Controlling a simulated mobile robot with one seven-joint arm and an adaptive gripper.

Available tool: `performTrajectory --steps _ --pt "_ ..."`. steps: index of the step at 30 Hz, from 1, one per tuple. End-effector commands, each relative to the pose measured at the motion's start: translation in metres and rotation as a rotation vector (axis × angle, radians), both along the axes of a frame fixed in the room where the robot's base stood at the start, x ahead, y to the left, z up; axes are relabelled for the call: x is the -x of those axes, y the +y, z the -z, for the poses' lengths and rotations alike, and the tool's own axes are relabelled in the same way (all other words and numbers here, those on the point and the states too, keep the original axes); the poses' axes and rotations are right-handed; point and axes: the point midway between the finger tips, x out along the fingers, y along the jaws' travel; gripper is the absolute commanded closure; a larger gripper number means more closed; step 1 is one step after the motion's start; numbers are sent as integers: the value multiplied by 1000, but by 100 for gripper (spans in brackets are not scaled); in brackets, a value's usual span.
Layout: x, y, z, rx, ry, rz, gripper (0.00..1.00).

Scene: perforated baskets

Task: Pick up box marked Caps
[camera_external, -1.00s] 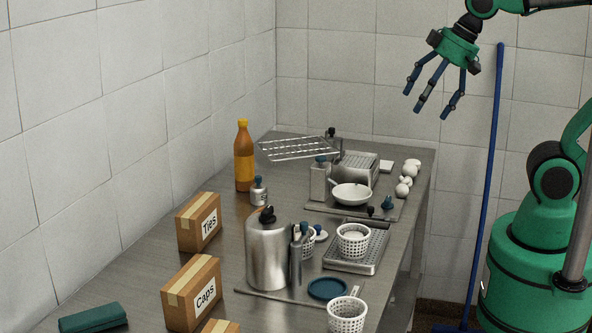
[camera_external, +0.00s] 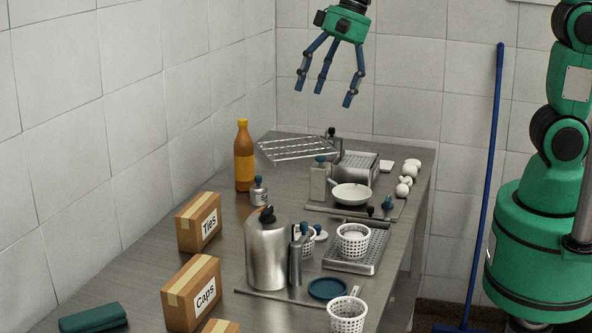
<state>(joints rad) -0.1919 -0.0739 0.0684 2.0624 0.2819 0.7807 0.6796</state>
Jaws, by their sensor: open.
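The box marked Caps (camera_external: 192,295) is a brown cardboard box with pale tape and a white label. It stands upright on the metal table at the lower left. A similar box marked Ties (camera_external: 198,222) stands behind it, apart from it. A third box (camera_external: 220,326) is cut off at the bottom edge, close to the Caps box, its label out of view. My gripper (camera_external: 328,88) has three blue fingers, spread open and empty. It hangs pointing down, high above the far end of the table, far from the Caps box.
A tall steel canister (camera_external: 267,252) stands right of the boxes, beside a perforated basket (camera_external: 347,314). An orange bottle (camera_external: 244,158) and wire rack (camera_external: 298,149) are farther back. A folded green cloth (camera_external: 92,318) lies at the front left. Bare table (camera_external: 150,277) shows left of the boxes.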

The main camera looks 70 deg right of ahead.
Motion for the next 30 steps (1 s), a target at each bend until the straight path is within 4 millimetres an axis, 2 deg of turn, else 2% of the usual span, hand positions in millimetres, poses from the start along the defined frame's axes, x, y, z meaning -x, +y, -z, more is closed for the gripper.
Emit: performTrajectory --steps 6,14,23,30 --pt "-42 39 10 -60 79 104 14" --pt "-84 87 34 -123 171 237 14" --pt "-125 143 75 -179 282 398 14" --pt "-147 188 116 -211 371 532 14"
